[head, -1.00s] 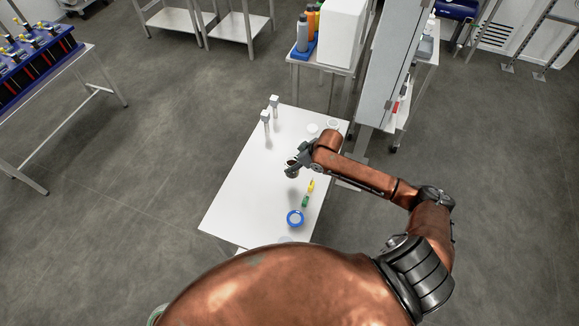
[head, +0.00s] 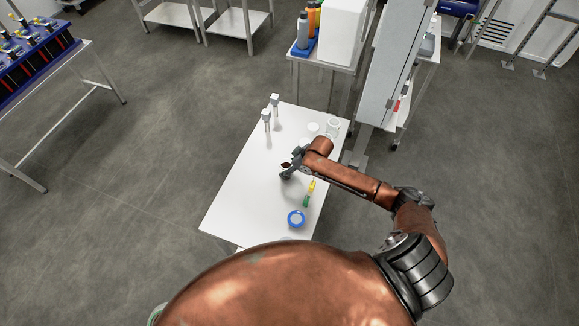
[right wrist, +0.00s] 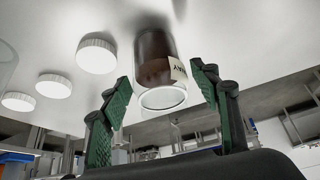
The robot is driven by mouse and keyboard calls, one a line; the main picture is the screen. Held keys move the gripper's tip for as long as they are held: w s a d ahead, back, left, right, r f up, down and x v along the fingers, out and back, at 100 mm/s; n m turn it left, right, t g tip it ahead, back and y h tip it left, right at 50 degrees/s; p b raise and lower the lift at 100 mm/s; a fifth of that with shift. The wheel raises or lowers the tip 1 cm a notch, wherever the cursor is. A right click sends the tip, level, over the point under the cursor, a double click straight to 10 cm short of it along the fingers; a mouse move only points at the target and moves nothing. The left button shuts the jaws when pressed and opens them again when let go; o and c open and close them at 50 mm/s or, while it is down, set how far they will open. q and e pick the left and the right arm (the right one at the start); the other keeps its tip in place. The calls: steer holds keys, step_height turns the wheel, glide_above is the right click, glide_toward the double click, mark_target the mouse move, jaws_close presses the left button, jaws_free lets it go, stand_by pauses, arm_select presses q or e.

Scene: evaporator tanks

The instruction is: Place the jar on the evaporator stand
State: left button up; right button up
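The jar (right wrist: 157,60) is clear with dark brown contents and a pale label, and it stands against the white table top in the right wrist view. In the head view its dark top (head: 286,165) shows at my right gripper (head: 288,168). In the right wrist view the green-padded fingers of this gripper (right wrist: 161,80) are apart, one on each side of the jar, with a gap visible on both sides. Two small grey posts (head: 266,117) stand at the table's back left; I cannot tell whether they are the evaporator stand. My left gripper is out of view.
The white table (head: 240,190) is clear on its left side. A blue-rimmed round item (head: 296,219) and a yellow-green item (head: 309,193) lie in front of the gripper. White caps (right wrist: 97,55) and a glass jar (head: 333,127) are nearby. A tall grey cabinet (head: 392,70) stands behind.

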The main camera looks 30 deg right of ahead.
steer(key=shift+o, duration=0.9)
steer(key=shift+w+a+f, duration=0.1)
steer(key=shift+w, duration=0.15)
steer(key=shift+s+r, duration=0.15)
steer(key=shift+r, duration=0.1)
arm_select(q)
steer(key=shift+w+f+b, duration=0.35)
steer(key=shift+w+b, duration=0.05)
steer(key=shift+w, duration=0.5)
arm_select(e)
steer(key=v, duration=1.1)
steer(key=shift+r, duration=0.3)
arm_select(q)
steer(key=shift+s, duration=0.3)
arm_select(e)
steer(key=shift+s, duration=0.1)
